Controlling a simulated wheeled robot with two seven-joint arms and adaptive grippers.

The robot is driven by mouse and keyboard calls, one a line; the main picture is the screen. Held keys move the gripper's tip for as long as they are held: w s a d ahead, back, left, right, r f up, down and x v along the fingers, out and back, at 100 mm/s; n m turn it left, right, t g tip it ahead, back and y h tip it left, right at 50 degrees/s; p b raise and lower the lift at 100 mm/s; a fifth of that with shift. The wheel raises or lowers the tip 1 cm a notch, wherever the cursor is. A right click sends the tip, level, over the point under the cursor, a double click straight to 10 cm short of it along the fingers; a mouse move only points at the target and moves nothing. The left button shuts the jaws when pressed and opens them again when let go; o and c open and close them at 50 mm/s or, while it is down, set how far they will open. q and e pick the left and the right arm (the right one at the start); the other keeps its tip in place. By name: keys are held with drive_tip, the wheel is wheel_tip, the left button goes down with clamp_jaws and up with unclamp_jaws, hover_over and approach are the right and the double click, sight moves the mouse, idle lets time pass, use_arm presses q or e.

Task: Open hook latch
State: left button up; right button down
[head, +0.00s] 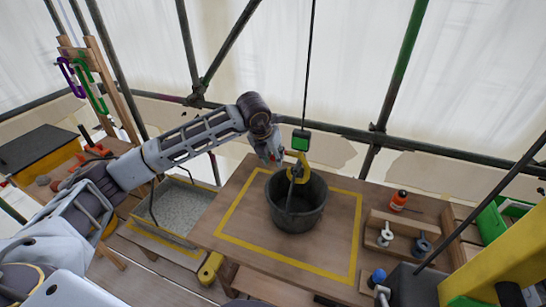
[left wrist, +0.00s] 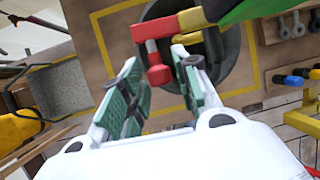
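The crane hook hangs on a cable, with a green block (head: 301,140) above a yellow hook (head: 300,168). The hook's lower part is over the black bucket (head: 297,218). My left gripper (head: 272,158) is just left of the hook. In the left wrist view, a red latch bar (left wrist: 168,28) joins the yellow hook part (left wrist: 193,19), and its red end knob (left wrist: 158,74) lies between the fingertips. The left gripper (left wrist: 154,62) is open, its green-padded fingers apart on either side of the knob. I cannot tell whether a finger touches it. The right gripper is not seen.
The bucket stands inside a yellow outline on the wooden table (head: 240,215). A gravel tray (head: 172,212) is at the left. Scaffold poles stand behind.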

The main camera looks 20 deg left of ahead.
use_arm(q)
drive_tip(key=v, duration=1.2)
drive_tip(key=shift+f, duration=0.15)
